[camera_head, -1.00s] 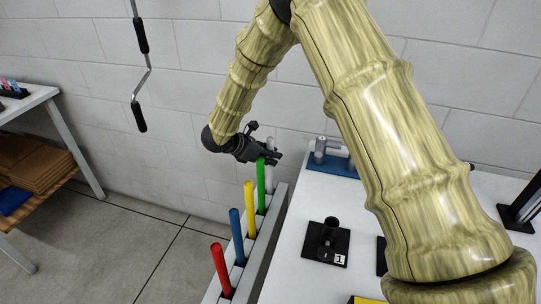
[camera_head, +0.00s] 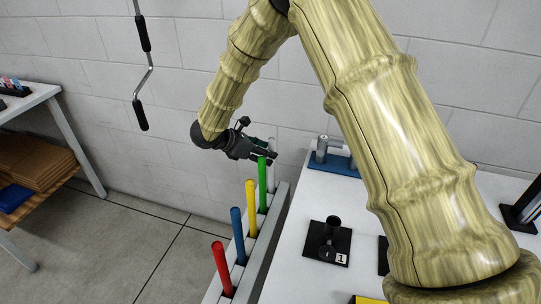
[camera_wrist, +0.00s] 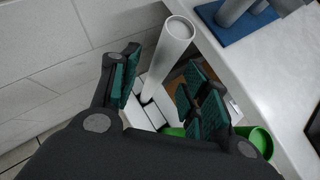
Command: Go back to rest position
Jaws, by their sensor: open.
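My gripper (camera_head: 268,154) is open with nothing held, just above and behind the green rod (camera_head: 262,188) in the head view. In the wrist view, my gripper (camera_wrist: 163,82) has its two teal-padded fingers apart. A white tube (camera_wrist: 167,60) stands beyond them, seen through the gap; I cannot tell how near it is. Green pieces (camera_wrist: 260,140) show low in the wrist view, partly hidden by my gripper. The yellow rod (camera_head: 251,207), blue rod (camera_head: 238,237) and red rod (camera_head: 221,270) stand upright in the grey rack (camera_head: 267,240).
A white table (camera_head: 290,270) right of the rack bears a black fixture (camera_head: 328,244) and a blue-based part (camera_head: 335,164). A crank handle (camera_head: 142,73) hangs by the wall. A side table (camera_head: 30,98) with brown boards below is at left. The floor between is clear.

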